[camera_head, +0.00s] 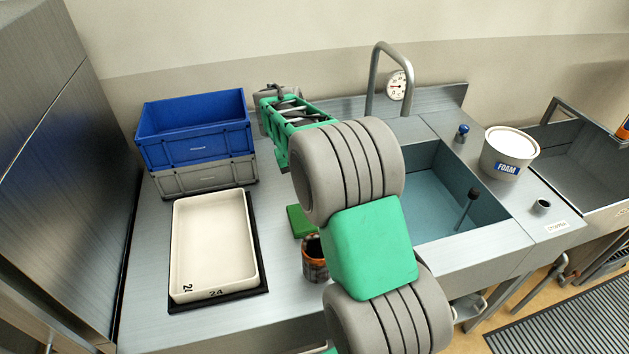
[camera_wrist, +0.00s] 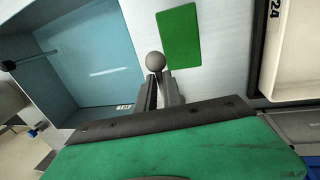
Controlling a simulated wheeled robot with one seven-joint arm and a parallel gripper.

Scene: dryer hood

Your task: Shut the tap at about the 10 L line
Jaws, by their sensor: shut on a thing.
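In the wrist view, my gripper (camera_wrist: 161,88) is shut on a grey ball-ended lever (camera_wrist: 155,62), apparently the tap's handle. Its ball shows just beyond the fingertips; my arm hides it in the head view. The arched grey spout (camera_head: 374,80) stands behind the sink, its outlet hidden by my arm. The sink (camera_head: 492,212) looks blue-teal inside, and it also shows in the wrist view (camera_wrist: 75,60). A pale streak crosses its blue area there. I cannot read a 10 L line or tell the water level. A small label (camera_wrist: 125,107) sits near the sink edge.
A cream tray (camera_head: 213,235) and stacked blue and grey crates (camera_head: 195,130) are left of my arm. A green pad (camera_wrist: 180,37) and a dark orange-rimmed can (camera_head: 314,262) lie near the sink. A foam tub (camera_head: 508,150) stands right; a round dial (camera_head: 397,86) is behind.

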